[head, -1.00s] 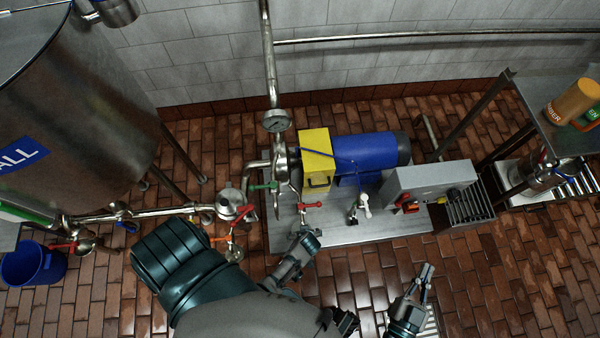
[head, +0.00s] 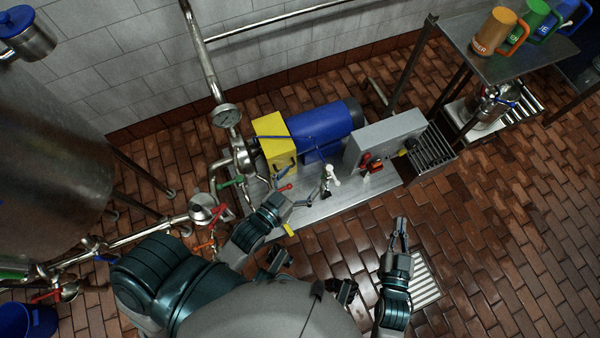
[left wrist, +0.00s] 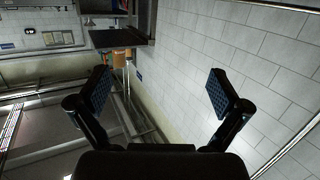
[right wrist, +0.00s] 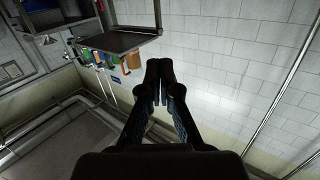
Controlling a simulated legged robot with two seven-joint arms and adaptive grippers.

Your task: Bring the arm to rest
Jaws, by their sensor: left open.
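My left arm reaches in from the left in the head view, with its gripper (head: 302,203) over the near edge of the metal pump base. The left wrist view shows this gripper (left wrist: 158,92) open, its two padded fingers wide apart with nothing between them. My right gripper (head: 399,236) points forward over the brick floor, right of the pump base. In the right wrist view its fingers (right wrist: 158,82) are together and hold nothing visible. In the head view my left gripper is small and dark, so whether it touches anything there cannot be told.
The pump base (head: 330,211) carries a blue motor (head: 325,128), yellow box (head: 273,143) and grey control box (head: 385,137). Red-handled valves and pipes lie left, by a steel tank (head: 50,160). A shelf with mugs (head: 493,32) stands far right. Brick floor is open at right.

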